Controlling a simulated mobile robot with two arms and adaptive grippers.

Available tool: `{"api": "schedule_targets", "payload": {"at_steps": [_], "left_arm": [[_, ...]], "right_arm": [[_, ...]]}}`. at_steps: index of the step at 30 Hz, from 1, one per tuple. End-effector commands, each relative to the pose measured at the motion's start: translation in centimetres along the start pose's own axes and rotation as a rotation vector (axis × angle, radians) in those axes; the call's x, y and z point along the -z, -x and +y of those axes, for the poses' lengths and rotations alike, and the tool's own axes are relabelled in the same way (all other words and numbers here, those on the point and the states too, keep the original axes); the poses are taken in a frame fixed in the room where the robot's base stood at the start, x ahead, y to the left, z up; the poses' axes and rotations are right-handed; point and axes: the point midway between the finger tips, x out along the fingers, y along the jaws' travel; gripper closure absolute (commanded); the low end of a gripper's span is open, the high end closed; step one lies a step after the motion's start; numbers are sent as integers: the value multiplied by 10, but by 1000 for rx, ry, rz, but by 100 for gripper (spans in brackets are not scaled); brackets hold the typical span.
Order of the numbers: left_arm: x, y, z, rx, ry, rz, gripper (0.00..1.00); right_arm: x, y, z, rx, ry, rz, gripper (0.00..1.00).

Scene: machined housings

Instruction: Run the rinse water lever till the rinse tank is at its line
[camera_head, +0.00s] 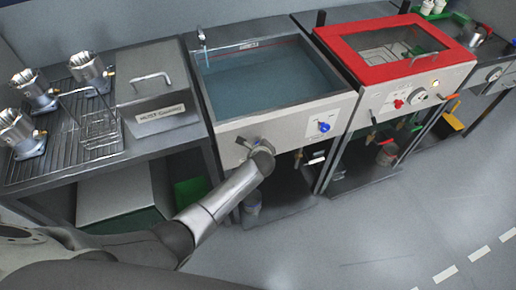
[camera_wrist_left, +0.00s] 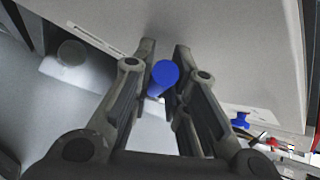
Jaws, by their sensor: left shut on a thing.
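The rinse tank (camera_head: 222,122) is a grey steel basin in the middle of the head view, with blue-tinted water (camera_head: 270,80) some way below its rim. My left gripper (camera_head: 258,147) is at the lower left of the tank's front panel. The lever is hidden behind the gripper in the head view. My right gripper is not in view.
A blue knob (camera_head: 324,127) sits on the tank's front, right of my gripper. A thin tap (camera_head: 202,40) stands at the tank's back left. A red-framed station (camera_head: 345,45) is right; a lidded box (camera_head: 155,95) and metal housings (camera_head: 90,70) are left. The floor (camera_head: 350,225) in front is clear.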

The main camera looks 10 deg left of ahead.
Motion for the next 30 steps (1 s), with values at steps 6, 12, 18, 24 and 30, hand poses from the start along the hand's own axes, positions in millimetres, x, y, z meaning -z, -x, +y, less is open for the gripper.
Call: {"api": "schedule_targets", "payload": {"at_steps": [6, 12, 18, 24, 30], "left_arm": [[0, 1, -14, -105, -107, -30, 100], [3, 0, -20, -165, -168, -46, 100], [4, 0, -22, -196, -198, -55, 100], [5, 0, -23, -204, -207, -57, 100], [6, 0, -23, -204, -207, -56, 100]], "right_arm": [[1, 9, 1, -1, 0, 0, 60], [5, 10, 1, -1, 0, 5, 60], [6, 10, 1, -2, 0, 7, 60], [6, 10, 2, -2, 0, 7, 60], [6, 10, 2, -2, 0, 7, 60]]}}
